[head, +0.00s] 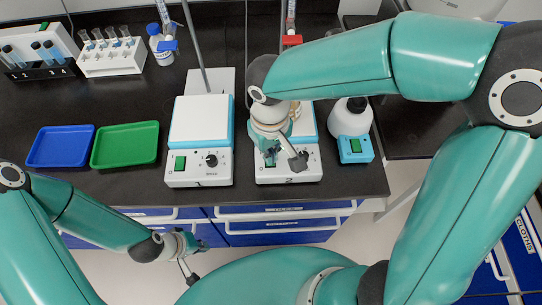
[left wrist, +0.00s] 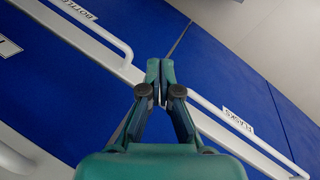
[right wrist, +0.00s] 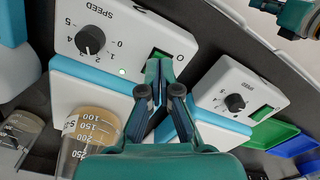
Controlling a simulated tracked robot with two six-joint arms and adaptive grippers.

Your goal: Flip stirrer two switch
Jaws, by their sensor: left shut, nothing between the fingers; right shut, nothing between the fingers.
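Stirrer two (head: 308,172), a white and light-blue hotplate unit labelled 2, stands near the bench's front edge, mostly hidden by my right arm in the head view. In the right wrist view, its panel has a dark speed knob (right wrist: 90,39) and a green switch (right wrist: 160,57). My right gripper (right wrist: 160,66) is shut, with its tips at the lower edge of that switch; I cannot tell whether they touch it. In the head view the right gripper (head: 271,158) is over the panel's left part. My left gripper (left wrist: 160,66) is shut and empty, in front of the blue drawers.
Stirrer one (head: 198,170) stands to the left with its own green switch (head: 180,164). A beaker with brownish liquid (right wrist: 92,130) is on stirrer two. A white bottle unit (head: 350,120) stands to the right. Blue (head: 61,163) and green (head: 125,162) trays lie at left.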

